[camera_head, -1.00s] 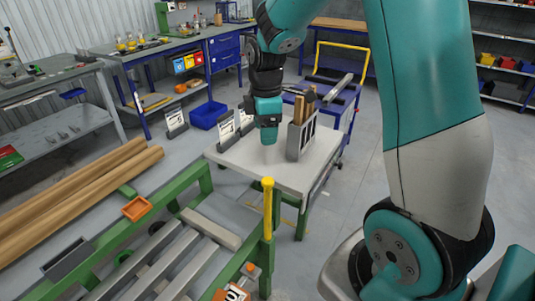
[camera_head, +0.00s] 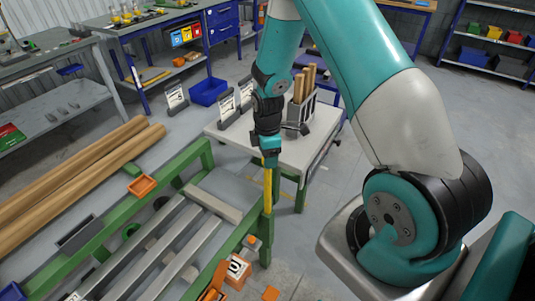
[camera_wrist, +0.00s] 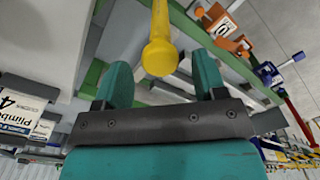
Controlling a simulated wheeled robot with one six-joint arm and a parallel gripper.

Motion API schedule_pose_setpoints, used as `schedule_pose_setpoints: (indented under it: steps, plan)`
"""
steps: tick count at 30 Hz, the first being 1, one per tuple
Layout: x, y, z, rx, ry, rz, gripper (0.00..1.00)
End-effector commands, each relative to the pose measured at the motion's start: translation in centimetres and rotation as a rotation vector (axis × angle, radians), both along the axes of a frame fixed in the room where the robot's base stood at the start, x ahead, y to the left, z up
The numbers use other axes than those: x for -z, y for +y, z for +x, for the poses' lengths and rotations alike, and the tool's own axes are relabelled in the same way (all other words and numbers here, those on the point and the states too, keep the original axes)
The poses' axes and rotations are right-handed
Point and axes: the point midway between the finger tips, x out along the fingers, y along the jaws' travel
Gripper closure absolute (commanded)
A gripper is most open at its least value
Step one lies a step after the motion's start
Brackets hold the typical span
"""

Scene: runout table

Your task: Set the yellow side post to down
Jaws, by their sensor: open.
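The yellow side post (camera_head: 267,192) stands upright at the near right corner of the green runout table (camera_head: 190,168). My gripper (camera_head: 269,158) points down at the post's top and hides its upper end in the head view. In the wrist view the post's rounded yellow end (camera_wrist: 160,57) shows between the two teal fingers of my gripper (camera_wrist: 161,66). The fingers are apart, with a gap on each side of the post. I see no contact with it.
A pale side table (camera_head: 300,150) with a grey holder of wooden rods (camera_head: 300,112) stands behind the post. An orange block with a white label (camera_head: 238,268) is near the front corner. Wooden poles (camera_head: 80,170) lie at left.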

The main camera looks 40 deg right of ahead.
Motion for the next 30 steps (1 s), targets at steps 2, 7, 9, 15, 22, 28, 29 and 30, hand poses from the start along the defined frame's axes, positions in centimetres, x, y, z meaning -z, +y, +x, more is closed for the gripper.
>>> schedule_pose_setpoints:
  steps: [2, 7, 9, 15, 22, 28, 29, 30]
  plan:
    - [0.6, 0.0, 0.0, 0.000, 0.001, 0.000, 0.36]
    - [1.2, 0.0, 0.0, 0.000, -0.001, 0.000, 0.36]
    - [1.2, 0.0, 0.0, 0.000, -0.001, 0.000, 0.36]
    - [1.2, 0.0, 0.0, 0.000, -0.001, 0.000, 0.52]
    - [1.2, 0.0, 0.0, 0.000, -0.001, 0.000, 1.00]
    - [2.2, 0.0, 0.0, 0.000, 0.000, 0.000, 1.00]
    - [2.6, 0.0, 0.0, 0.000, 0.000, 0.000, 1.00]
    - [3.3, 0.0, 0.0, 0.000, 0.000, 0.000, 1.00]
